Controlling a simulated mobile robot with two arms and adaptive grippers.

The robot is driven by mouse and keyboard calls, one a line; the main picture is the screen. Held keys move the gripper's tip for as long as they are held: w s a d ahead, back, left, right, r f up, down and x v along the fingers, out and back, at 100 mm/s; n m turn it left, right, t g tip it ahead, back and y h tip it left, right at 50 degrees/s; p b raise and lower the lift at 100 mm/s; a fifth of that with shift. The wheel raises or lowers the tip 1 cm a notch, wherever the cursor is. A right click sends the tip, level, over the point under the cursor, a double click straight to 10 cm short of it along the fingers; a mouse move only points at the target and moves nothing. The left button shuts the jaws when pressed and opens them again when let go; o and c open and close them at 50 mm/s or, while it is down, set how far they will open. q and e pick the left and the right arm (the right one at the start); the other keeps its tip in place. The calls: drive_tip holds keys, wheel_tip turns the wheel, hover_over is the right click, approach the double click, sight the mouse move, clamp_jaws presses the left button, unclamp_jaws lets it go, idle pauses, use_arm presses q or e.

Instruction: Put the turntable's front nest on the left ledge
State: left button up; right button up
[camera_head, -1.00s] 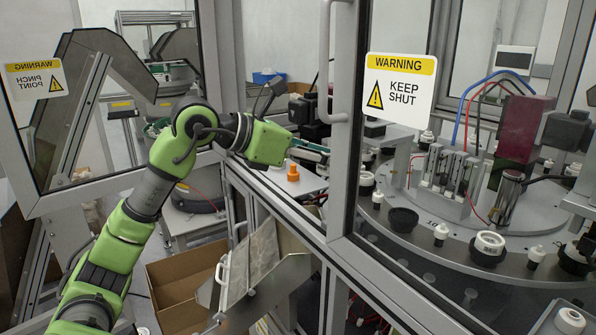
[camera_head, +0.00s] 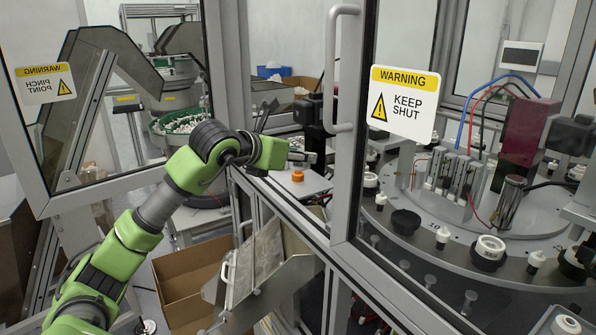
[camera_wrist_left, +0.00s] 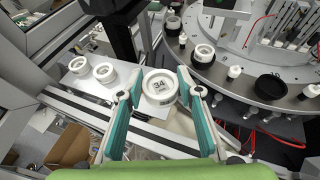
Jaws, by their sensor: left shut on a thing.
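My left gripper (camera_wrist_left: 163,92) is shut on a round nest (camera_wrist_left: 160,87), a white ring with "34" on its face. The nest sits between the teal fingertips in the left wrist view. In the head view my left gripper (camera_head: 308,157) reaches through the frame opening, and the held nest cannot be made out there. The turntable (camera_head: 450,262) stands at right behind the glass; it also shows in the left wrist view (camera_wrist_left: 228,78). A pale ledge plate (camera_head: 315,186) lies below the gripper, with an orange round part (camera_head: 297,176) on it. My right gripper is not in view.
Two white rings (camera_wrist_left: 78,65) (camera_wrist_left: 105,73) stand on a plate left of the held nest. A black cup (camera_wrist_left: 270,87) and several white parts stand on the turntable. A door post with handle (camera_head: 340,70) and a warning-sign panel (camera_head: 403,103) border the opening. An open box (camera_head: 187,275) stands below.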

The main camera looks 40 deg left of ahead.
sight(298, 190)
use_arm(q)
drive_tip(key=f, duration=0.1)
drive_tip(key=w+a+f, duration=0.1)
drive_tip(key=w+f+p, duration=0.1)
drive_tip(key=f, duration=0.1)
drive_tip(key=shift+w+a, duration=0.2)
drive_tip(key=shift+a, duration=0.15)
drive_tip(key=f, duration=0.1)
drive_tip(key=p, duration=0.1)
drive_tip(key=f, duration=0.1)
drive_tip(key=shift+w+a+f+p, duration=0.2)
drive_tip(key=shift+w+f+p, duration=0.1)
drive_tip(key=shift+p, duration=0.1)
drive_tip(key=shift+f, duration=0.55)
drive_tip(key=shift+f, duration=0.2)
drive_tip(key=o, duration=1.1)
drive_tip(key=shift+s+r, duration=0.1)
drive_tip(key=shift+r, duration=0.1)
